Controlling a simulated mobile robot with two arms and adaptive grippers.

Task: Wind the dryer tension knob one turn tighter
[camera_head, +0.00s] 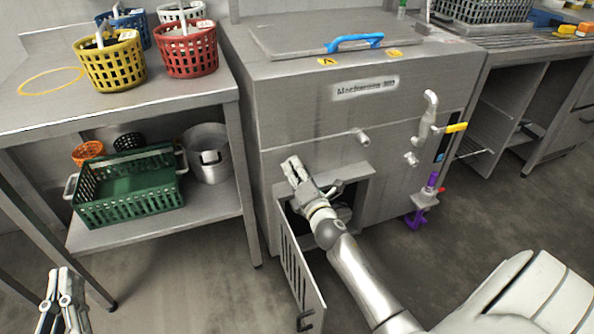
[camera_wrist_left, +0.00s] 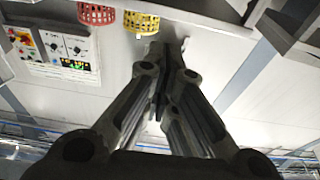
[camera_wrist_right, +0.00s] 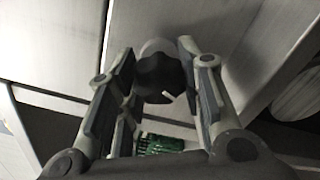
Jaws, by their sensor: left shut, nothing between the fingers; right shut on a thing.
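The tension knob shows in the right wrist view as a dark lobed knob (camera_wrist_right: 160,76) with a short white mark at its lower right, on a pale round mount. My right gripper (camera_wrist_right: 155,85) has a finger on either side of it and is shut on it. In the head view this gripper (camera_head: 294,172) is at the lower front of the grey machine (camera_head: 350,120), just above the open hatch, and the knob is hidden there. My left gripper (camera_head: 66,288) is shut and empty at the lower left, away from the machine; its closed fingers also show in the left wrist view (camera_wrist_left: 165,75).
A slotted hatch door (camera_head: 300,275) hangs open below my right forearm. A tap with a yellow lever (camera_head: 456,128) and a purple valve (camera_head: 417,215) are to the right. A steel table (camera_head: 150,100) with baskets and a green crate (camera_head: 130,213) stands left.

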